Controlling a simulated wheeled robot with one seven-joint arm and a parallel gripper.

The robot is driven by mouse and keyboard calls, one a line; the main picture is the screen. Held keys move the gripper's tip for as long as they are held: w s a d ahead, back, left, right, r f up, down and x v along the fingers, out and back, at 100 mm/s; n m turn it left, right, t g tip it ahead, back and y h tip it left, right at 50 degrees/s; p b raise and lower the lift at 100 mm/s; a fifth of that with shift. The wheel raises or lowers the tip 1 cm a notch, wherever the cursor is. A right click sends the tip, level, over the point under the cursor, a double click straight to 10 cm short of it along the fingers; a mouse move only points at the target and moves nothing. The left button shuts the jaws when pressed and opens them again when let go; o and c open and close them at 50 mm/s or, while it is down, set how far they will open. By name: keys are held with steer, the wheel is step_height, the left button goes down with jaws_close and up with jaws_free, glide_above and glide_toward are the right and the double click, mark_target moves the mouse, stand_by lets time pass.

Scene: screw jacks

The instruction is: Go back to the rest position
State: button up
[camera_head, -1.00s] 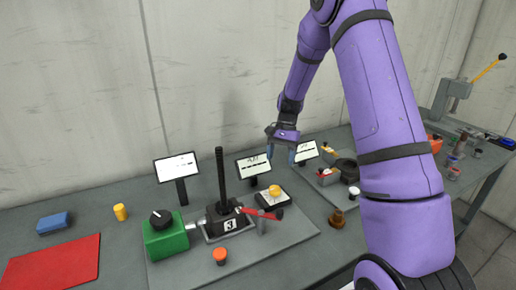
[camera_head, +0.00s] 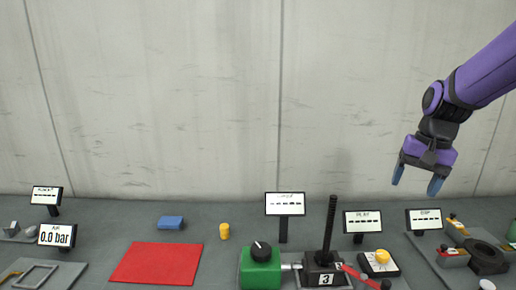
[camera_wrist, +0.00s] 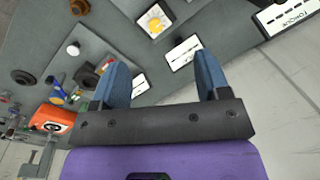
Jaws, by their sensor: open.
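My gripper (camera_head: 417,182) has a purple body and two blue fingers. In the head view it is raised in the air at the right, in front of the wall and above the bench. The fingers are apart with nothing between them. They also show spread and empty in the wrist view (camera_wrist: 165,78). My purple arm comes in from the upper right edge of the head view.
On the bench stand a green box with a black knob (camera_head: 262,268), a black jack marked 3 (camera_head: 325,268) with an upright rod, and several small displays (camera_head: 285,204). A red mat (camera_head: 157,264), blue block (camera_head: 171,222) and yellow cylinder (camera_head: 224,231) lie left.

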steer(key=s+a+r+n+t, duration=0.1)
steer(key=s+r, duration=0.1)
steer(key=s, duration=0.4)
steer(key=s+a+r+n+t+h, duration=0.1)
steer(key=s+r+n+t, duration=0.1)
steer(key=s, duration=0.5)
steer(key=s+a+r+n+t, duration=0.2)
steer(key=s, duration=0.5)
steer(key=shift+r+h, duration=0.3)
steer(key=shift+r, duration=0.05)
